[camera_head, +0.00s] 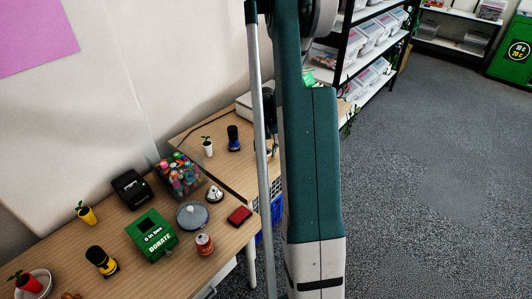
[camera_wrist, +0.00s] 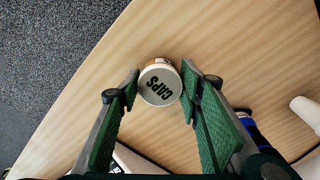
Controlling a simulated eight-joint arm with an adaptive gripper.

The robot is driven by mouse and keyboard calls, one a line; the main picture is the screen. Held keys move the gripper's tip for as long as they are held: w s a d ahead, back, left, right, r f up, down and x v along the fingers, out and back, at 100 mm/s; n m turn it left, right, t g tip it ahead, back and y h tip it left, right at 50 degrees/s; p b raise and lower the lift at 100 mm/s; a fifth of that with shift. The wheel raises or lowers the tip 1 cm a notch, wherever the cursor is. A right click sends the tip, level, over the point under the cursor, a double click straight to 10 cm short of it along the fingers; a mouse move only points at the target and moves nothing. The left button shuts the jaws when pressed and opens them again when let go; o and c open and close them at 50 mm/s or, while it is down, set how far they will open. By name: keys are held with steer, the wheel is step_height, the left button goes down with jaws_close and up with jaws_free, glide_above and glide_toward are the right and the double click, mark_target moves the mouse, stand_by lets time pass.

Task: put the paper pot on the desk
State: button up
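In the wrist view a small round pot (camera_wrist: 160,84) with a white top lettered CAPS and a brownish side sits between the fingertips of my gripper (camera_wrist: 160,78). Both green fingers appear to touch its sides. The wood-topped desk (camera_wrist: 225,45) lies below it. Whether the pot rests on the desk or hangs just above it I cannot tell. In the head view the far desk (camera_head: 190,128) shows partly, but my arm hides the gripper and the pot.
A white plant pot (camera_head: 208,148) and a blue-black device (camera_head: 233,138) stand on the far desk. The nearer table (camera_head: 130,228) holds a green donation box (camera_head: 152,236), a clear tub (camera_head: 180,176) and other small items. Bare desk surrounds the gripped pot's far side.

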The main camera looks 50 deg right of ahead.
mark_target(266, 151)
steer(key=shift+o, duration=1.3)
steer(key=shift+r, duration=0.1)
step_height(266, 151, up, 12)
steer(key=p, duration=0.2)
steer(key=shift+r, duration=0.1)
steer(key=shift+a, duration=0.1)
